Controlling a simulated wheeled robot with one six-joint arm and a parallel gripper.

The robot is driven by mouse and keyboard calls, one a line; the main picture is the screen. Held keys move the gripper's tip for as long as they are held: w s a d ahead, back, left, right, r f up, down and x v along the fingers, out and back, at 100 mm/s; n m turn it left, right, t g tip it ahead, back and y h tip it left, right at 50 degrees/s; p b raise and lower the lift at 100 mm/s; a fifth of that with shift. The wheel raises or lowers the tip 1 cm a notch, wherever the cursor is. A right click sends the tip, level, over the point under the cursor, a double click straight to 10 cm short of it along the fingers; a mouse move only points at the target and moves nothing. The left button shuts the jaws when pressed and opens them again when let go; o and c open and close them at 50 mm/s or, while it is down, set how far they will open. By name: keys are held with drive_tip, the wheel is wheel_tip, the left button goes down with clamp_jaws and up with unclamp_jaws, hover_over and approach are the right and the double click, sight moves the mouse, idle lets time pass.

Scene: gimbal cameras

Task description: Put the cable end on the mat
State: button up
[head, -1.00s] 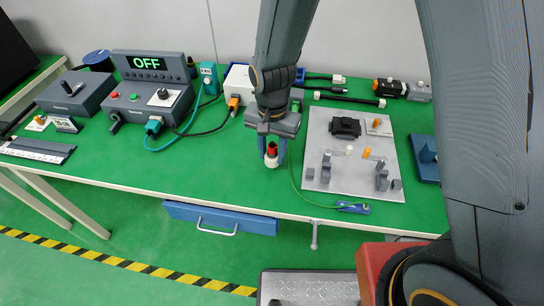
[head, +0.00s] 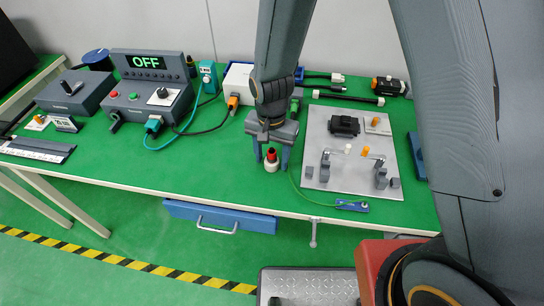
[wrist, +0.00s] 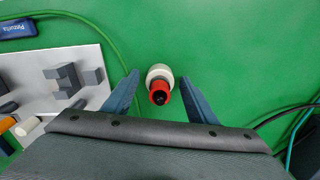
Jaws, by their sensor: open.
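A small white piece with a red collar and a dark tip (head: 271,159) stands on the green table surface (head: 215,165). It may be the cable end, but no cable is seen attached to it. In the wrist view this red and white piece (wrist: 159,85) lies between the fingertips. My gripper (head: 271,165) is open, one finger on each side of the piece. In the wrist view my gripper (wrist: 160,78) shows gaps on both sides of it. No separate mat is clear; the green surface may be the mat.
A grey plate (head: 345,150) with several small fixtures lies to the right. A thin green cable runs between it and my gripper to a blue tag (head: 352,206). A control box reading OFF (head: 148,65) stands at the back left.

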wheel_tip(320, 180, up, 12)
drive_tip(key=shift+r+b, duration=0.15)
drive_tip(key=shift+b, duration=0.95)
drive_tip(key=s+d+r+n, duration=0.1)
drive_tip(key=s+d+n, duration=0.1)
drive_tip(key=d, duration=0.8)
drive_tip(key=s+d+r+n+t, duration=0.1)
drive_tip(key=s+d, duration=0.3)
drive_tip(key=d, duration=0.7)
drive_tip(key=shift+s+n, duration=0.15)
drive_tip(key=shift+n, duration=0.25)
